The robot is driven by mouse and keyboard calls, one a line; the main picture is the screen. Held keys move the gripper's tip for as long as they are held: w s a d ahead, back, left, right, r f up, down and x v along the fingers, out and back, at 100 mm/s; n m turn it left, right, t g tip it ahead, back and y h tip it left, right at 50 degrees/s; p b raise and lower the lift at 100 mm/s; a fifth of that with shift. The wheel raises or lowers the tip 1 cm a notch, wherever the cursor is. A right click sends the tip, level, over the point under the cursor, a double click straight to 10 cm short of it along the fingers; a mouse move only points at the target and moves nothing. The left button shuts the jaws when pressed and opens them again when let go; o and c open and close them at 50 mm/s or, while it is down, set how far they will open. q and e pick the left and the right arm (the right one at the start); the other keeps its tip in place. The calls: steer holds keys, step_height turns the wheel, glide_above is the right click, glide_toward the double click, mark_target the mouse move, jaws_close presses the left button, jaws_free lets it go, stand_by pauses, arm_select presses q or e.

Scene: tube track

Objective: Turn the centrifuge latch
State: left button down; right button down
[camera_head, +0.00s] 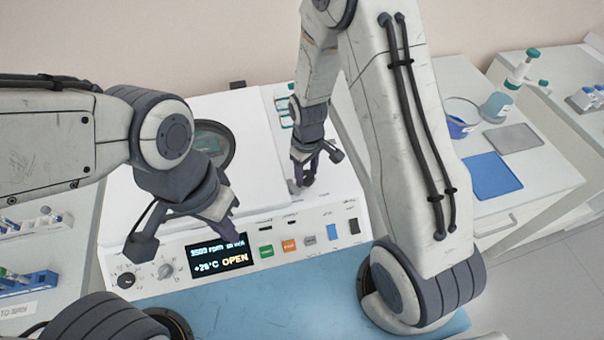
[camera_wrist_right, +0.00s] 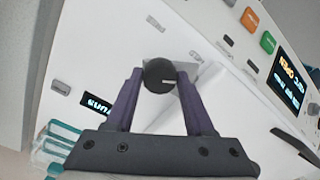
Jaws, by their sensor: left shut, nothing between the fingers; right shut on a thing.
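The centrifuge (camera_head: 255,195) is a white box with a round dark window on top and a front display (camera_head: 222,257) reading OPEN. The latch (camera_wrist_right: 159,76) is a round black knob with a pale mark on a small grey plate, seen in the right wrist view. My right gripper (camera_head: 303,180) is at the right part of the centrifuge top; in its wrist view both purple fingers (camera_wrist_right: 158,88) are shut on the knob's sides. In the head view the gripper mostly hides the knob. My left gripper (camera_head: 230,208) is shut and empty above the front left of the centrifuge.
A blue mat (camera_head: 290,300) lies in front of the centrifuge. A tube rack (camera_head: 30,284) stands at the left. My right arm hides the middle right.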

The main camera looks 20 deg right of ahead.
mark_target(307, 175)
steer(key=n, duration=0.6)
steer(key=shift+b, duration=0.3)
steer(key=n, duration=0.5)
steer(key=shift+n, duration=0.5)
steer(key=shift+c, duration=1.3)
jaws_free()
steer(key=shift+r, duration=0.15)
steer(key=shift+r+b, duration=0.3)
step_height(307, 175, up, 10)
steer(key=b, duration=0.1)
steer(key=shift+f, duration=0.2)
